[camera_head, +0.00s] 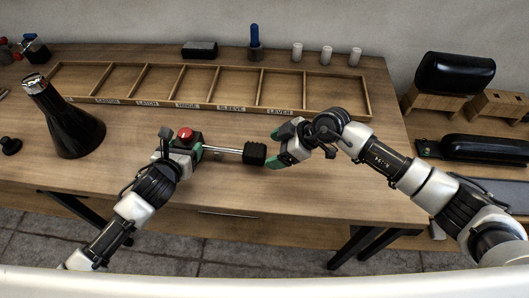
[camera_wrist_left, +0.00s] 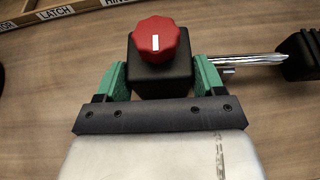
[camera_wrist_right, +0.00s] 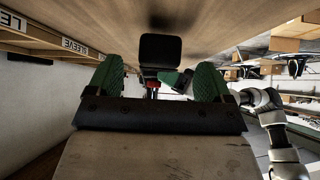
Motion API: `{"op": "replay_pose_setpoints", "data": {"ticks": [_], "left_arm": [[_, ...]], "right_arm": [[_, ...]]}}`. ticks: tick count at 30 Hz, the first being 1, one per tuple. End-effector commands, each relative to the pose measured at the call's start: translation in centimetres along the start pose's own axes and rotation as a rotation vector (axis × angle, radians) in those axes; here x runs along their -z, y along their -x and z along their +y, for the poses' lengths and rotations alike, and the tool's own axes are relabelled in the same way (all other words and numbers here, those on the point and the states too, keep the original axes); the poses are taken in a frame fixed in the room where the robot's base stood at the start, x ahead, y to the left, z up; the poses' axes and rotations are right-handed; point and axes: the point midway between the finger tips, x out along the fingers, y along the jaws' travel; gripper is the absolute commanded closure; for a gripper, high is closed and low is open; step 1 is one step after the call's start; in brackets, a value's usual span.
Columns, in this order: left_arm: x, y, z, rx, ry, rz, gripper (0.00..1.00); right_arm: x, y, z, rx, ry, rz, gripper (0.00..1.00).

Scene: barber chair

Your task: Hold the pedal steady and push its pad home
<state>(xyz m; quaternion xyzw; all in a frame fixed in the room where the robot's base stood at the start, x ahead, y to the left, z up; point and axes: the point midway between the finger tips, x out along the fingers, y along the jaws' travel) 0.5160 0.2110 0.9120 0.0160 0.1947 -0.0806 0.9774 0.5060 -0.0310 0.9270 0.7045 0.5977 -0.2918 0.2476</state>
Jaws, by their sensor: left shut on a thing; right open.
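The pedal has a black block body (camera_wrist_left: 160,78) with a red knob (camera_head: 185,133) on top. A bright metal rod (camera_head: 222,150) runs from it to the right and carries a ribbed black pad (camera_head: 255,154) at its end. My left gripper (camera_wrist_left: 163,85) is shut on the block, one green finger on each side. My right gripper (camera_head: 275,151) is open and empty, just right of the pad and facing it. In the right wrist view the pad (camera_wrist_right: 160,50) shows beyond and between the open fingers. How far the pad sits on the rod is unclear.
A long wooden tray (camera_head: 212,106) with labelled compartments lies behind the grippers. A black bottle (camera_head: 70,125) stands at the left. White cylinders (camera_head: 326,55) and a blue-topped item (camera_head: 255,45) stand at the back. The tabletop near the front edge is clear.

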Motion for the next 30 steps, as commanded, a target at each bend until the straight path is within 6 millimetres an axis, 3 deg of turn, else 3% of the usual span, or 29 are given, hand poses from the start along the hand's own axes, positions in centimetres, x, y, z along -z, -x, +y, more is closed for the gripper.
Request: {"op": "replay_pose_setpoints", "data": {"ticks": [3, 9, 20, 30], "left_arm": [[0.0, 0.0, 0.0, 0.0, 0.0, 0.001, 0.75], [0.0, 0.0, 0.0, 0.0, 0.0, 0.001, 0.75], [0.0, 0.0, 0.0, -0.001, 0.0, 0.001, 0.75], [0.0, 0.0, 0.0, -0.001, 0.0, 0.001, 0.75]], "right_arm": [[0.1, -2.2, 0.0, 0.002, -0.001, 0.001, 0.19], [0.0, -4.1, 0.0, 0.0, -0.001, 0.0, 0.19], [0.0, -4.5, 0.0, 0.0, 0.0, 0.0, 0.21], [0.0, -4.5, 0.0, 0.0, 0.0, 0.0, 0.73]]}}
